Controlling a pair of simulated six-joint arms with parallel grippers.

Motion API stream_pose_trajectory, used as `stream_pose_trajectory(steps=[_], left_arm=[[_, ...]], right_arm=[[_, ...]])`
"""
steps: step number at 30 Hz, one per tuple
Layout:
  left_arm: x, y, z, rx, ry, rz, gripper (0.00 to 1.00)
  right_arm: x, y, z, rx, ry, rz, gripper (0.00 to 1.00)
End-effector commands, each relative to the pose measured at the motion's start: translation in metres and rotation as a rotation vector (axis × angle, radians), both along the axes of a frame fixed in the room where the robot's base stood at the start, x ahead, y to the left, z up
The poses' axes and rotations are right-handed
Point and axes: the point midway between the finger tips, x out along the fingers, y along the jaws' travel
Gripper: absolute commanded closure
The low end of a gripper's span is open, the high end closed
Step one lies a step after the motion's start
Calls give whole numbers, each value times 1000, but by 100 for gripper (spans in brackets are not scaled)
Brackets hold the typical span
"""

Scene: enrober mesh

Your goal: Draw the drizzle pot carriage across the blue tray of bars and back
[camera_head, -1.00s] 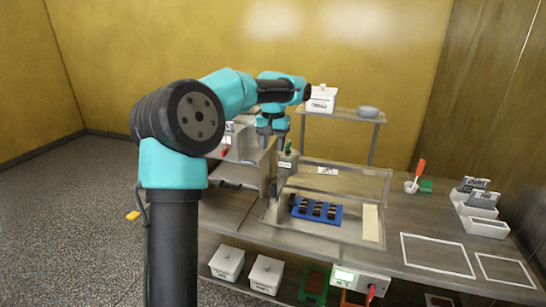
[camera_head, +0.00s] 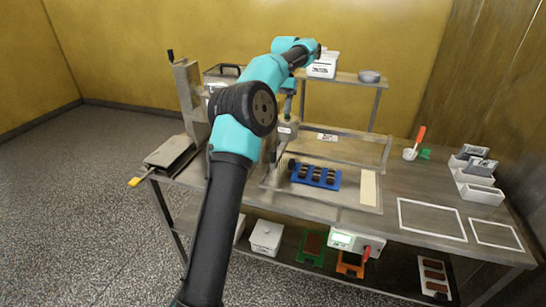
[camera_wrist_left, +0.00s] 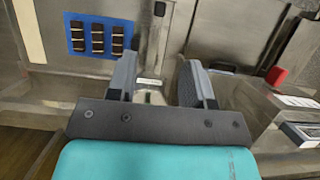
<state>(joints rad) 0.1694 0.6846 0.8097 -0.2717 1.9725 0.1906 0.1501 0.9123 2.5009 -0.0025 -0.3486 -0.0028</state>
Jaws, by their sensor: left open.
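The blue tray (camera_head: 330,186) holds several dark bars in rows and sits on the metal bench; it also shows at upper left in the wrist view (camera_wrist_left: 76,30). The drizzle pot carriage (camera_head: 287,130) is a grey metal pot with a white label, just left of and behind the tray. My left gripper (camera_head: 288,112) is above the pot, its fingers pointing down and hiding the pot's top. In the wrist view the fingers (camera_wrist_left: 158,78) are apart, with the metal and white label (camera_wrist_left: 149,84) showing between them. Contact cannot be told. My right gripper is out of view.
A clear-walled frame (camera_head: 345,150) stands behind the tray, and a pale strip (camera_head: 368,188) lies to its right. A shelf (camera_head: 350,82) with a white tub stands at the back. White-outlined areas (camera_head: 432,220) on the right are clear.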

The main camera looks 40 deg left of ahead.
Motion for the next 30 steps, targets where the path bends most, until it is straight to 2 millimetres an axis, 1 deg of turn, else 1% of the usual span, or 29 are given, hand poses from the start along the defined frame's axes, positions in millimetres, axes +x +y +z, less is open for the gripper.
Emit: stream_pose_trajectory(steps=[7,14,23,30], left_arm=[[-1,0,-3,0,0,0,53],[-7,-3,-18,1,1,0,53],[-19,-7,-47,1,1,0,53],[-30,-11,-75,1,1,1,53]], right_arm=[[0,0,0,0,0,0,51],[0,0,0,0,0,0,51],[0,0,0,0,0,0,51],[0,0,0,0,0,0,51]])
